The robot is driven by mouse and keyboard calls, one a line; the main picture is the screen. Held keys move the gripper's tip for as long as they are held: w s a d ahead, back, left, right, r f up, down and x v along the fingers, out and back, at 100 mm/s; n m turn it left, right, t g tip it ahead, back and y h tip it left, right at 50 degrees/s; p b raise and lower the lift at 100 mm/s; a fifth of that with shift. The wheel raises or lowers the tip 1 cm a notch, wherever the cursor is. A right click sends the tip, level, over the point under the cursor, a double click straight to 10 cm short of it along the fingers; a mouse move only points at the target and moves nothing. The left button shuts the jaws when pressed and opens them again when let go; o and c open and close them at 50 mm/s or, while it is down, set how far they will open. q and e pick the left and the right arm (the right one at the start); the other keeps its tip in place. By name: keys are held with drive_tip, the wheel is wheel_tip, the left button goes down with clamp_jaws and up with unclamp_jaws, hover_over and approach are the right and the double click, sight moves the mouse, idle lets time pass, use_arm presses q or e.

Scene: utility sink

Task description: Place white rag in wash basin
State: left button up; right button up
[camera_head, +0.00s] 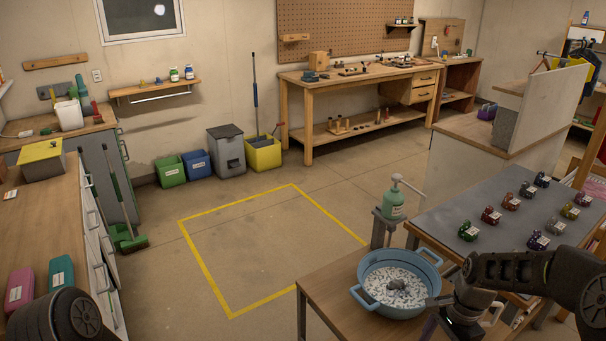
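The blue wash basin (404,313) with two side handles stands on a small wooden table (335,286). It holds white speckled, foam-like contents and a small grey lump (396,284) near the middle. I cannot pick out a white rag with certainty. My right gripper (447,318) points down beside the basin's right rim, with its fingers partly hidden and dark; I cannot tell whether it holds anything. Only a rounded dark part of my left arm shows at the bottom left; the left gripper is out of frame.
A dark-topped table (440,217) with several small coloured items is at the right. A workbench (355,83) and bins (226,151) line the back. Yellow-taped floor (265,240) is clear. Drawers and counter stand left.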

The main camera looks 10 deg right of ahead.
drive_tip(key=s+a+f+n+y+b, duration=0.1)
drive_tip(key=s+a+f+n, duration=0.15)
drive_tip(key=a+f, duration=0.55)
drive_tip(key=s+a+f+n+y+b, duration=0.1)
drive_tip(key=a+f+n, duration=0.3)
drive_tip(key=a+f, duration=0.4)
drive_tip(key=s+a+f+n+b, duration=0.1)
drive_tip(key=s+a+f+n, duration=0.6)
drive_tip(key=s+a, duration=0.4)
drive_tip(key=s+f, duration=0.1)
drive_tip(key=s, duration=0.1)
drive_tip(key=shift+s+a+f+t, duration=0.3)
drive_tip(key=shift+s+a+f, duration=0.05)
drive_tip(key=shift+s, duration=0.05)
